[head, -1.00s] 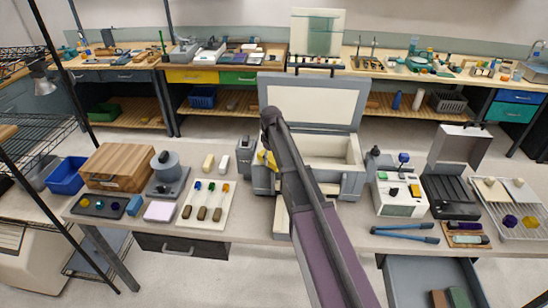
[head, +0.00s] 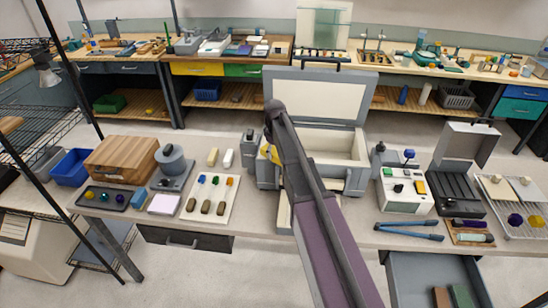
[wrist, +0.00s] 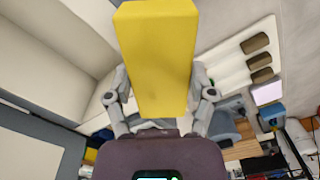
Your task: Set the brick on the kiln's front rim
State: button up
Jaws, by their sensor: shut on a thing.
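My gripper (wrist: 160,100) is shut on a yellow brick (wrist: 155,50), with one finger on each side of it in the wrist view. In the head view only a small yellow part of the brick (head: 273,154) shows beside my dark arm, at the kiln's left front. The grey kiln (head: 355,180) stands on the bench with its lid (head: 318,101) raised and its pale inside showing. My arm hides part of its front rim. I cannot tell whether the brick touches the rim.
A white board with small coloured pieces and brown blocks (head: 210,199) lies left of the kiln. A small grey device (head: 250,148) stands close to its left side. A white device (head: 405,190) and blue-handled tongs (head: 408,231) are to the right.

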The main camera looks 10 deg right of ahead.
jog(key=s+a+r+n+p, duration=0.1)
jog(key=s+n, duration=0.2)
jog(key=s, duration=0.4)
jog(key=s+a+r+n+p, duration=0.2)
jog(key=s+n, duration=0.2)
jog(key=s, duration=0.2)
jog(key=shift+s+r, duration=0.25)
jog(key=shift+s, duration=0.1)
jog(key=w+d, duration=0.1)
jog(key=w, duration=0.3)
jog(key=w+d+f+b, duration=0.1)
jog(key=w, duration=0.4)
jog(key=w+d, duration=0.1)
jog(key=w, duration=0.4)
jog(key=shift+w+f, duration=0.2)
jog(key=shift+w, duration=0.15)
jog(key=shift+w+d, duration=0.1)
jog(key=shift+w, duration=0.15)
jog(key=shift+w+f+b, duration=0.3)
jog(key=shift+f+b, duration=0.35)
jog(key=shift+b, duration=0.15)
jog(key=shift+f+b, duration=1.2)
jog(key=shift+b, duration=0.05)
jog(key=shift+f, duration=0.2)
